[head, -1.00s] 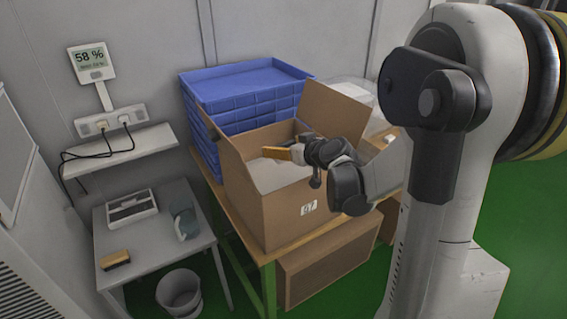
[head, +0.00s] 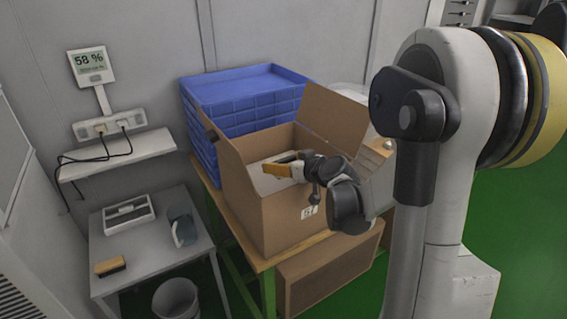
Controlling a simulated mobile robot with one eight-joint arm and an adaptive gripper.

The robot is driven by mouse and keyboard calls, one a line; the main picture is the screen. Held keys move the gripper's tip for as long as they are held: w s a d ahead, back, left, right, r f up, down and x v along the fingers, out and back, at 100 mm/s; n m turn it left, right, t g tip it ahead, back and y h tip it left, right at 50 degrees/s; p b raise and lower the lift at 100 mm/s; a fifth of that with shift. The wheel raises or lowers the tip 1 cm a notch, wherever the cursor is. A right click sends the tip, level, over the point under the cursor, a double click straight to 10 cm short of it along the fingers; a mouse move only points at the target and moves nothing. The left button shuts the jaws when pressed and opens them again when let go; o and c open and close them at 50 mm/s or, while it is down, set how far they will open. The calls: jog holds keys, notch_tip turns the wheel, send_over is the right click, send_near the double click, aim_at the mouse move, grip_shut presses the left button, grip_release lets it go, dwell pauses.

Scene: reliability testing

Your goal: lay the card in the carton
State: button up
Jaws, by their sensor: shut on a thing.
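The carton (head: 270,225) is an open brown box with raised flaps and a white label on its front, standing on a wooden-topped bench. Pale material (head: 262,182) shows inside it. My gripper (head: 297,168) reaches in from the right over the carton's opening. It is shut on a flat orange-yellow piece that looks like the card (head: 277,171). The card appears within the carton's rim, but I cannot tell if it touches the contents. The gripper hides the card's right end.
Blue stacked crates (head: 245,90) stand behind the carton. A bin (head: 176,298) stands below. A raised flap (head: 330,118) stands near my arm.

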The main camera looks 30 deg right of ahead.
jog(key=shift+s+a+f, duration=0.15)
jog(key=shift+f, duration=0.1)
jog(key=o, duration=0.8)
jog(key=shift+f, duration=0.1)
jog(key=shift+r+p, duration=0.7)
jog(key=shift+p, duration=0.2)
jog(key=p+v, duration=0.3)
jog(key=v, duration=0.8)
jog(key=shift+s+r, duration=0.2)
